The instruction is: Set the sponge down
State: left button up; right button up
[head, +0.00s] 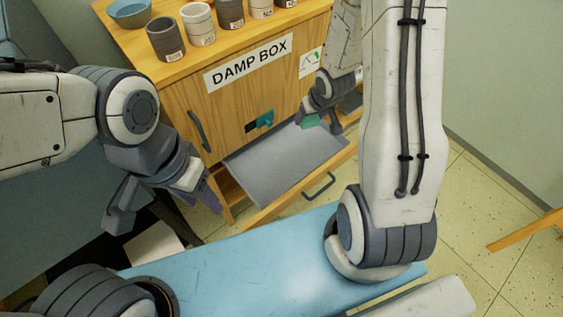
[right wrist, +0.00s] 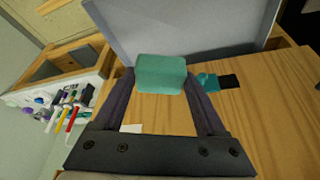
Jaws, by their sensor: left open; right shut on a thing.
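A teal sponge (right wrist: 160,73) is held between the two fingers of my right gripper (right wrist: 163,82) in the right wrist view. In the head view the sponge (head: 308,120) shows small beside my right gripper (head: 322,117), partly hidden by it. That gripper is shut on the sponge, in front of the wooden damp box cabinet (head: 190,100) and above its open drawer, near the drawer's right end. The drawer's grey inside (head: 275,165) looks empty where visible. My left gripper (head: 165,207) is open and empty, left of the drawer.
Several cups (head: 165,38) and a blue bowl (head: 129,13) stand on the cabinet top. A teal piece (head: 265,119) and a black patch (head: 251,127) are on the cabinet front. The drawer front with its handle (head: 318,186) juts out. Tiled floor lies at the right.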

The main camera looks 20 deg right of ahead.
jog(key=d+f+b, duration=0.3)
jog(key=f+b, duration=0.3)
jog(key=f, duration=0.3)
jog(key=b, duration=0.7)
send_near(281, 149)
jog(key=shift+w+d+f, duration=0.4)
jog(key=shift+w+d, duration=0.3)
jog(key=shift+d, duration=0.05)
jog(key=shift+w+a+r+p, duration=0.1)
jog(key=shift+w+a+p, duration=0.2)
jog(key=shift+p, duration=0.2)
jog(key=shift+w+a+f, duration=0.15)
jog(key=shift+a+f, duration=0.05)
jog(key=shift+a, duration=0.15)
pick_arm(q)
notch_tip(281, 149, down, 15)
jog(key=b, duration=0.1)
pick_arm(e)
jog(key=shift+f, duration=2.05)
pick_arm(q)
jog(key=shift+f, duration=0.15)
pick_arm(e)
jog(key=shift+f, duration=0.2)
jog(key=o, duration=1.1)
pick_arm(q)
jog(key=shift+f, duration=0.1)
pick_arm(e)
jog(key=shift+o, duration=0.2)
